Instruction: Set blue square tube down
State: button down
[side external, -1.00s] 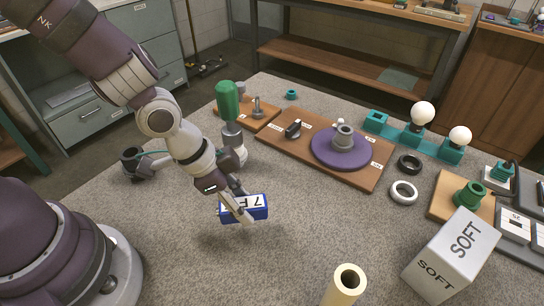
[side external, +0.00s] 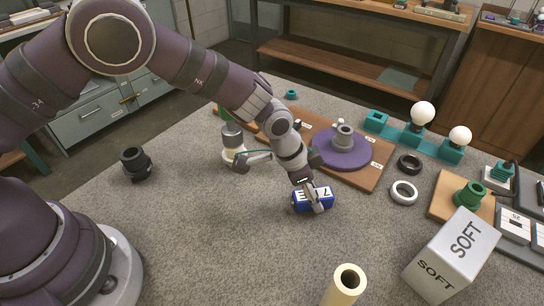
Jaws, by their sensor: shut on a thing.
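The blue square tube (side external: 300,202) has a white face with dark lettering. It shows in the middle of the side external view, low over the grey mat, just in front of the wooden board. My gripper (side external: 318,205) is shut on it from above, with a finger across its lettered face. I cannot tell whether the tube touches the mat. The far finger is hidden behind the tube.
A wooden board (side external: 368,180) with a purple disc (side external: 340,151) lies just behind. A white ring (side external: 404,192) and black ring (side external: 410,164) lie to the right. A SOFT box (side external: 452,255) and cream tube (side external: 345,285) stand in front. The mat (side external: 215,235) is clear at front left.

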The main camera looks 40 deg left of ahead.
jog(key=c, duration=0.8)
grip_release()
jog(key=shift+f, duration=0.15)
jog(key=s+a+r+n, duration=0.1)
jog(key=s+a+r, duration=0.25)
jog(key=r, duration=0.25)
jog(key=s+a+r+n+t+y, duration=0.1)
jog(key=s+a+r+n, duration=0.1)
jog(key=a+r, duration=0.4)
jog(key=s+a+r+n, duration=0.1)
jog(key=s+a+r, duration=0.15)
jog(key=r, duration=0.45)
jog(key=s+a+n, duration=0.1)
jog(key=s+a, duration=0.1)
jog(key=s, duration=0.1)
jog(key=s+a+r+n+t+y, duration=0.1)
jog(key=s+a+n, duration=0.1)
jog(key=s+a+n+y, duration=0.1)
jog(key=s+a+n, duration=0.1)
jog(key=s+a, duration=0.1)
jog(key=shift+s+r, duration=0.25)
jog(key=shift+s, duration=0.05)
